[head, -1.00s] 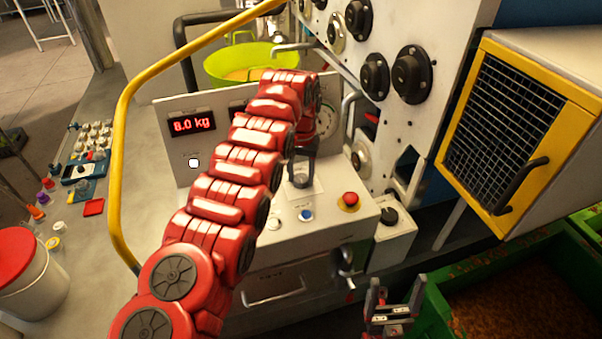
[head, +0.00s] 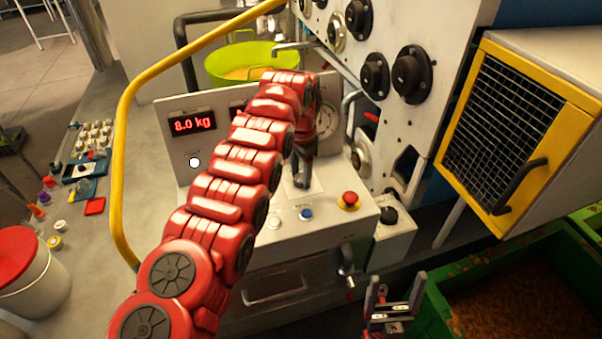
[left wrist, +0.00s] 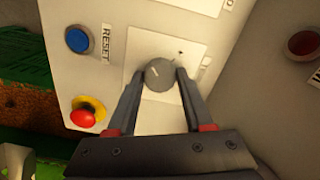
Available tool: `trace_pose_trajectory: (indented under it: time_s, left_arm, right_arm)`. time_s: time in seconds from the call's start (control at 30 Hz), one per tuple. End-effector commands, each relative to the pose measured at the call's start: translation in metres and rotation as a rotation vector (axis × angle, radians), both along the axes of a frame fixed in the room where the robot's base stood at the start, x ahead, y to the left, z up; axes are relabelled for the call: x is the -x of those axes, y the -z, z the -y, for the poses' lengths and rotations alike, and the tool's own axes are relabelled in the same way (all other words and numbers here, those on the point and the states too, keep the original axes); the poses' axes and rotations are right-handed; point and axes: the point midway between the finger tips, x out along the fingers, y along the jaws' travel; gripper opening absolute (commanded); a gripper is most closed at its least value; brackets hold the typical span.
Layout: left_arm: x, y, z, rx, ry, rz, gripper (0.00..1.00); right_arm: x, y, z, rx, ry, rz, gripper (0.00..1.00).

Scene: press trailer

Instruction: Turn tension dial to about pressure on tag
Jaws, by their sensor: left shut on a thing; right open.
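The tension dial (left wrist: 160,75) is a round grey knob with a pale line on its face, on a white plate (left wrist: 150,45) with a small dark mark. My left gripper (left wrist: 161,80) has its fingers on both sides of the dial and is shut on it. In the head view my left gripper (head: 303,180) points down at the console top (head: 330,215), and the dial is hidden there. A red display (head: 193,124) reads 8.0 kg. I cannot make out a tag with a pressure value. My right gripper (head: 393,300) is open and empty at the lower right.
A red button on yellow (head: 348,200) and a blue reset button (head: 306,214) sit near the dial. A round gauge (head: 328,118) is partly behind my left arm. A yellow rail (head: 118,170) runs at the left. A green bin (head: 440,305) stands lower right.

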Motion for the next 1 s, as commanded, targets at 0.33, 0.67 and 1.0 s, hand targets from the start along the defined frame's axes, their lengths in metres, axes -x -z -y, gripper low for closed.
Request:
trace_pose_trajectory:
  time_s: [0.33, 0.67, 1.0]
  left_arm:
    - [-0.0018, -0.0022, 0.0005, 0.002, 0.023, 0.008, 0.0]
    - [-0.0014, -0.0017, 0.0005, 0.002, 0.022, 0.006, 0.77]
    - [-0.0006, -0.0023, 0.0005, 0.0, 0.022, 0.003, 0.81]
  right_arm:
    - [0.0, -0.0004, 0.0, 0.0, 0.0, 0.0, 0.81]
    - [0.0, -0.0004, 0.0001, 0.0, 0.0, 0.0, 0.81]
    - [-0.0001, -0.0009, 0.0001, 0.0, 0.0, 0.0, 0.81]
